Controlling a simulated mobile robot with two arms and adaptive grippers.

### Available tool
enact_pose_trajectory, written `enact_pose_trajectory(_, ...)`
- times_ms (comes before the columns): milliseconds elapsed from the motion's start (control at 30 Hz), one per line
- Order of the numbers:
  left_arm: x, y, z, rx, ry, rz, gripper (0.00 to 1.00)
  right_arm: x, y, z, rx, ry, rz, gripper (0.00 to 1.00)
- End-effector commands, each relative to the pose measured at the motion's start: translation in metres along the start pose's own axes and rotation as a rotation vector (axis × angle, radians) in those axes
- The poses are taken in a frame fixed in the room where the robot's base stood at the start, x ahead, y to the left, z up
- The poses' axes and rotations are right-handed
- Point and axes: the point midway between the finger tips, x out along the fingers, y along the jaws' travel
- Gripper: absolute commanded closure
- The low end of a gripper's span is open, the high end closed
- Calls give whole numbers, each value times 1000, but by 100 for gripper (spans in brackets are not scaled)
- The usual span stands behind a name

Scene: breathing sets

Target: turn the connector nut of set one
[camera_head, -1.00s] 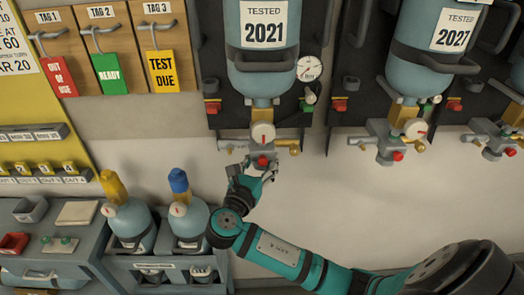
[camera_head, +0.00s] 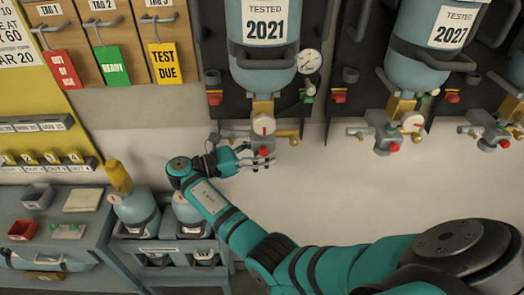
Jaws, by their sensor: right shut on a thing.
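Set one, a blue-grey cylinder labelled "TESTED 2021" (camera_head: 262,70), hangs upright on a dark backplate at upper centre. Below it is a grey and brass valve block with a white gauge (camera_head: 264,125) and a red knob (camera_head: 263,151). My right gripper (camera_head: 262,160) is at the underside of this block, with its wrist to the left and its fingers pointing right. It is shut on the connector nut at the block's lower side; the fingers hide most of the nut. My left gripper is not in view.
A second set labelled "2027" (camera_head: 450,28) hangs to the right, its valve block (camera_head: 385,132) at similar height. Tags hang at upper left. A yellow-topped cylinder (camera_head: 136,212) stands in a rack at lower left; my arm partly covers its neighbour. The wall right of my gripper is bare.

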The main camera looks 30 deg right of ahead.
Motion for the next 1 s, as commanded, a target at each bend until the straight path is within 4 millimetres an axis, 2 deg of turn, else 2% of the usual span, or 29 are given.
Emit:
enact_pose_trajectory(300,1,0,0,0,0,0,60,0,0,-1,0,1,-79,86)
enact_pose_trajectory(733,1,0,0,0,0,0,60,1,0,-1,1,0,-85,86)
enact_pose_trajectory(767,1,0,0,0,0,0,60,1,0,-1,1,0,-85,50)
enact_pose_trajectory(900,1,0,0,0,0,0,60,1,0,-1,1,0,-84,32)
enact_pose_trajectory(933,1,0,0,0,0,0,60,1,0,0,1,0,-84,29)
enact_pose_trajectory(1000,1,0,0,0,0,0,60,1,0,0,1,0,-83,29)
